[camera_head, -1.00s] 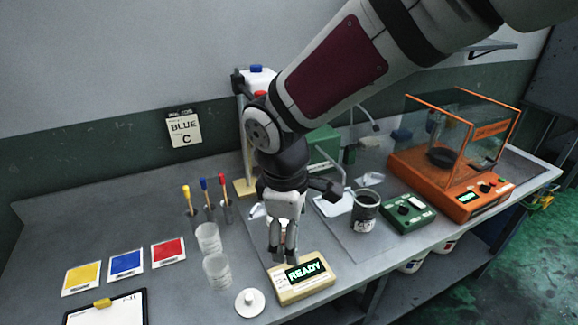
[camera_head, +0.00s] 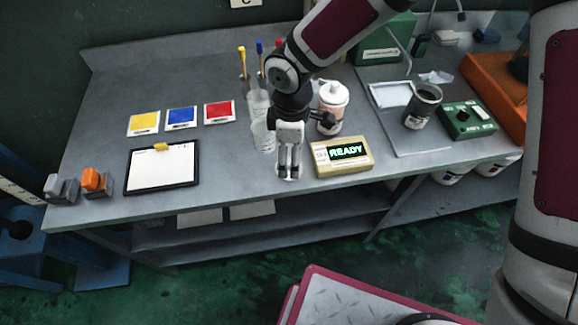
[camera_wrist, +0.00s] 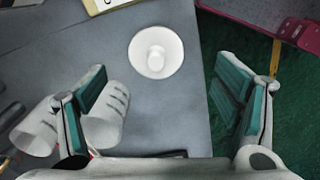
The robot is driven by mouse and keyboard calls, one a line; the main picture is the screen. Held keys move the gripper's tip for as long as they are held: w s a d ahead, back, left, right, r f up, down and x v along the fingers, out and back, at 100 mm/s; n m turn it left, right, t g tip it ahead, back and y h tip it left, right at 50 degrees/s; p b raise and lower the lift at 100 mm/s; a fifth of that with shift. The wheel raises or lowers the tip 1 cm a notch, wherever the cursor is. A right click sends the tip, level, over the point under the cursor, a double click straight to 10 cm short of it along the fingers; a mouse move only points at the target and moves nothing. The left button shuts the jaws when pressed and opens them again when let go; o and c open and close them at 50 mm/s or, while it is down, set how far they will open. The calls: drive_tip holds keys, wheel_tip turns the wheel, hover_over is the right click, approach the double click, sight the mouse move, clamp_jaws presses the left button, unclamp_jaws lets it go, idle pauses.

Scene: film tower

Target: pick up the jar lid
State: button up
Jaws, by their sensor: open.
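The jar lid (camera_wrist: 155,52) is a white round disc with a raised knob, lying on the grey bench in the wrist view. My gripper (camera_wrist: 163,85) is open and empty, and the lid appears between the lines of its two fingers, beyond them. In the head view my gripper (camera_head: 289,172) points down over the bench's front part, and it mostly hides the lid. I cannot tell the exact height of the fingertips above the lid.
Clear beakers (camera_head: 263,136) stand just left of my gripper. A READY display box (camera_head: 343,157) and a white-topped jar (camera_head: 330,108) are to its right. A clipboard (camera_head: 162,167) lies farther left. The bench's front edge is close.

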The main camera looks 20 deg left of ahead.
sight(289, 162)
drive_tip(key=shift+w+a+f+p, duration=0.15)
drive_tip(key=shift+f+p, duration=0.1)
drive_tip(key=shift+f, duration=1.2)
drive_tip(key=shift+a+f+p, duration=0.15)
drive_tip(key=shift+f+p, duration=0.1)
drive_tip(key=shift+f, duration=1.2)
drive_tip(key=c, duration=1.3)
